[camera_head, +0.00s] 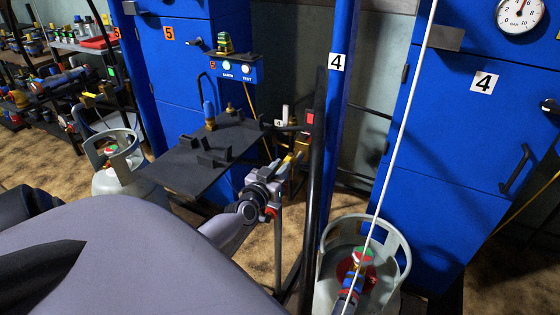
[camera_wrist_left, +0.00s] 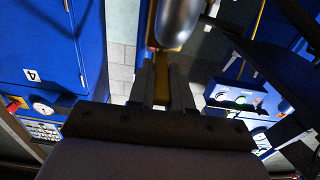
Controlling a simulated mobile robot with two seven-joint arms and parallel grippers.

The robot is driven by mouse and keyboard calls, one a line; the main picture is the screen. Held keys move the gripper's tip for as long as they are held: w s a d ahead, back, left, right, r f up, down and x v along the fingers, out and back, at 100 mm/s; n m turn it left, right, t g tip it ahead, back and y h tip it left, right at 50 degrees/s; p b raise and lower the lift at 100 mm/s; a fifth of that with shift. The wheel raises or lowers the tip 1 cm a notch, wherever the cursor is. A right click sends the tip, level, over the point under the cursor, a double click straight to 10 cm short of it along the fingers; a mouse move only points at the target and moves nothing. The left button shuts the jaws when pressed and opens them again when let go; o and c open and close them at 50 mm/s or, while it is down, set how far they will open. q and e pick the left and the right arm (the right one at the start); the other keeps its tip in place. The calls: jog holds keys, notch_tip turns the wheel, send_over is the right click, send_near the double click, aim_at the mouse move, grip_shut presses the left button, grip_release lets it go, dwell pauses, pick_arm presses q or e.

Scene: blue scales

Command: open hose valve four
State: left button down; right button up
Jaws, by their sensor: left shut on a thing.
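A small tag marked 4 (camera_head: 279,124) sits by a brass-coloured valve (camera_head: 301,144) beside the black post, in the middle of the head view. My left gripper (camera_head: 292,163) reaches up to this valve from below. In the left wrist view its two fingers (camera_wrist_left: 163,88) are shut on a yellow piece (camera_wrist_left: 162,92), apparently the valve's handle. A silver cylinder (camera_wrist_left: 178,22) stands just beyond the fingertips. The handle's exact angle is hard to tell, as the fingers cover part of it. My right gripper is not in view.
A black post (camera_head: 316,180) stands close right of the gripper. A dark shelf (camera_head: 180,170) with small fittings lies left. A grey gas cylinder (camera_head: 330,270) stands at lower right, with a white hose (camera_head: 399,130) above. Blue cabinets (camera_head: 440,170) stand behind.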

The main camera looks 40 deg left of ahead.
pick_arm(q)
jog(key=shift+w+r, duration=0.15)
jog(key=shift+r, duration=0.2)
jog(key=c, duration=1)
grip_release()
jog(key=shift+c, duration=0.2)
jog(key=shift+f, duration=0.15)
jog(key=shift+s+d, duration=0.15)
jog(key=shift+s, duration=0.45)
jog(key=p+v, duration=0.1)
jog(key=v, duration=0.5)
jog(key=shift+p, duration=0.35)
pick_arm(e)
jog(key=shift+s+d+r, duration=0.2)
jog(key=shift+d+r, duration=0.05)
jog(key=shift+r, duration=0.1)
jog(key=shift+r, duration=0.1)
